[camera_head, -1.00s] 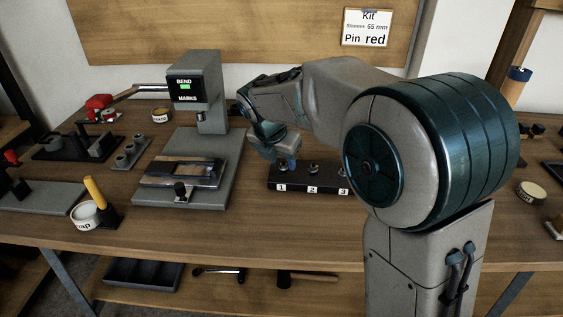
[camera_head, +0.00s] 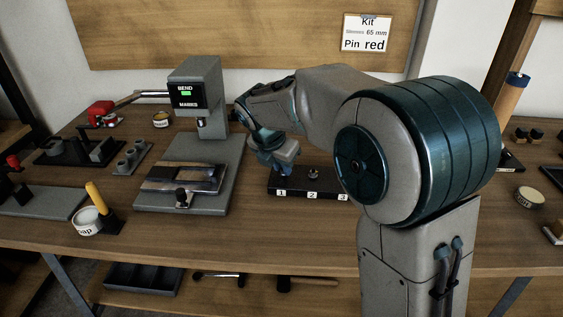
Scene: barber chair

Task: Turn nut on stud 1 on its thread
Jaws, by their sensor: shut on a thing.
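The black stud block (camera_head: 299,194) with white labels 1, 2 and 3 stands on the bench right of the grey press. My gripper (camera_head: 283,168) points down over the label 1 end of the block. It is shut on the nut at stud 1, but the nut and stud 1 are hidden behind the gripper. Stud 2 (camera_head: 314,175) shows a small metal nut on top. Stud 3 is mostly hidden behind my arm.
The grey press (camera_head: 197,95) with a green BEND light and its base plate stand left of the block. Bench space in front of the block is clear.

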